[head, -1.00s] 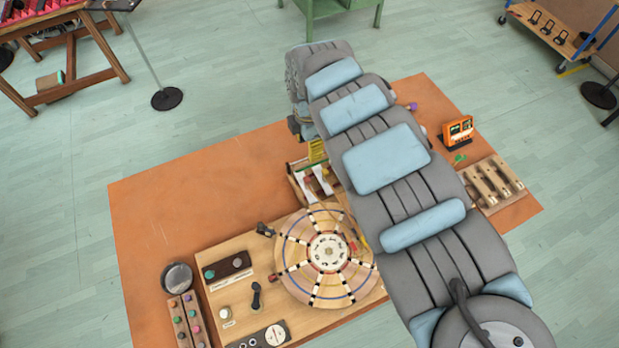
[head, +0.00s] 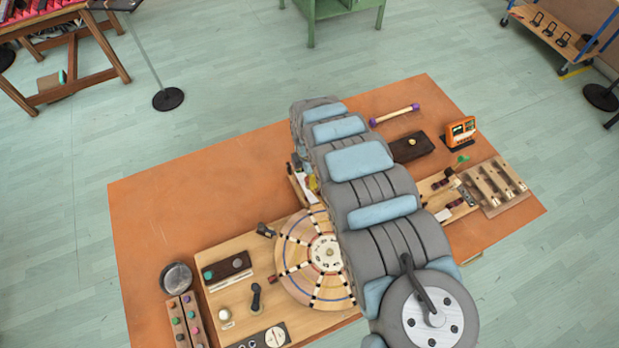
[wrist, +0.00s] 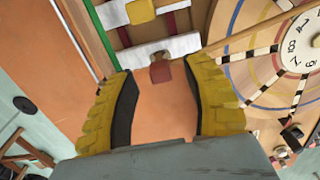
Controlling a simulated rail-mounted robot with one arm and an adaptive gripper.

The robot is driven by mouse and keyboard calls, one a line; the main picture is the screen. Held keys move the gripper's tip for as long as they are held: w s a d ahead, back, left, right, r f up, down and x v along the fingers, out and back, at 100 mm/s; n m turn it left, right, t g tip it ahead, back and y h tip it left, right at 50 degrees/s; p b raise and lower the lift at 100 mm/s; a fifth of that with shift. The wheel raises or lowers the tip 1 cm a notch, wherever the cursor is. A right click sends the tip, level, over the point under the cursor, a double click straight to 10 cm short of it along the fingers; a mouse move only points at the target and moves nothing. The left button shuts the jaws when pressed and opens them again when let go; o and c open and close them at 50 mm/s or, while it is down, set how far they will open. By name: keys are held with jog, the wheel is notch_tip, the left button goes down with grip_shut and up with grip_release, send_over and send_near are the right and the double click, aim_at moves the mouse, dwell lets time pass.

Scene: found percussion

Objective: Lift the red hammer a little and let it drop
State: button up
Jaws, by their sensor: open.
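In the wrist view, a small dark-red block (wrist: 160,68), which looks like the head of the red hammer, lies by a white bar (wrist: 155,50) inside a wooden frame. My gripper (wrist: 160,77) is open, with its yellow fingers spread to the left and right just below the block in the picture. The block shows in the gap between the fingertips; I cannot tell how far below them it is. Nothing is held. In the head view, my arm hides the gripper and most of this frame.
A round numbered wooden wheel (head: 300,255) sits beside the frame. A purple-ended rod (head: 394,115), a dark block (head: 409,147) and an orange device (head: 460,131) lie on the right of the orange board. The board's left part (head: 190,200) is clear.

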jog(key=shift+f, duration=0.95)
grip_shut()
